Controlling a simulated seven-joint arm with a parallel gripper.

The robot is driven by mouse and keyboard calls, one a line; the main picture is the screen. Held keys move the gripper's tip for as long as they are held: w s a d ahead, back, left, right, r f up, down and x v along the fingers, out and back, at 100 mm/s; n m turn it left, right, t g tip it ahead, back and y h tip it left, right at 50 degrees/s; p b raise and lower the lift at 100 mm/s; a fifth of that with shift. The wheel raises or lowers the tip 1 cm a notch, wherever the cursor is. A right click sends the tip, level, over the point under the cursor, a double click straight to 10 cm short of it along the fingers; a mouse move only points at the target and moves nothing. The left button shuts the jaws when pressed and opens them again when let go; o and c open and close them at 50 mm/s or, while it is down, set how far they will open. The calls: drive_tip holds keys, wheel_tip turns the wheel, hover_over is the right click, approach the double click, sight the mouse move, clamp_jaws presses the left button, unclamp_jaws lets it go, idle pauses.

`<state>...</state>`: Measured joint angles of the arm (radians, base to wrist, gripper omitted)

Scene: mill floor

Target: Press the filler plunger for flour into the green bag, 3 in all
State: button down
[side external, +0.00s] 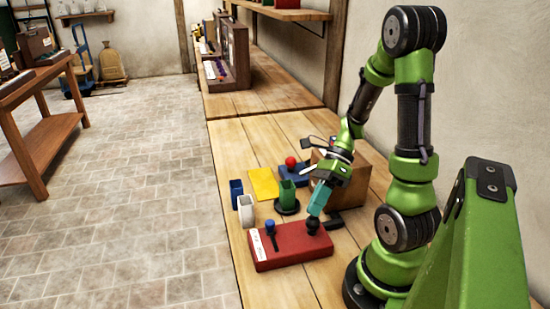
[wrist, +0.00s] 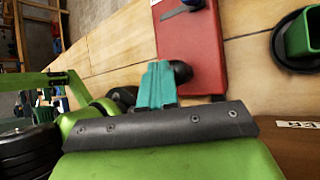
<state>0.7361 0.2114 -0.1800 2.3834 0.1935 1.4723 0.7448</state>
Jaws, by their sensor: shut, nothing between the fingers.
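A red filler box (side external: 290,252) sits on the bench, with a white label too small to read. A black round knob (side external: 312,227) stands at its right end and a blue knob (side external: 270,227) at its left. My gripper (side external: 314,212) has its teal fingers shut and empty, pointing down right at the black knob; I cannot tell whether they touch. In the wrist view the black knob (wrist: 182,73) shows just beside the fingertips (wrist: 158,70), over the red box (wrist: 190,42). The green bag (side external: 287,193) stands upright and open on a black round base; it also shows in the wrist view (wrist: 304,36).
A blue container (side external: 236,192) and a white one (side external: 246,211) stand left of the green bag. Behind are a yellow sheet (side external: 263,183), a red ball (side external: 291,161) on a blue base, and a brown box (side external: 350,190) close to my wrist. The near bench left is clear.

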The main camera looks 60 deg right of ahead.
drive_tip(key=shift+r, duration=2.55)
drive_tip(key=w+a+r+n+t+h, duration=0.2)
drive_tip(key=a+r+n, duration=0.3)
drive_tip(key=n, duration=0.7)
drive_tip(key=w+a+r+n+t+h, duration=0.2)
drive_tip(key=a+r+n+h, duration=0.3)
drive_tip(key=n, duration=0.7)
drive_tip(key=shift+a+n+t, duration=0.4)
drive_tip(key=shift+a+t, duration=0.1)
drive_tip(key=shift+t, duration=0.4)
drive_tip(key=shift+w+f, duration=0.1)
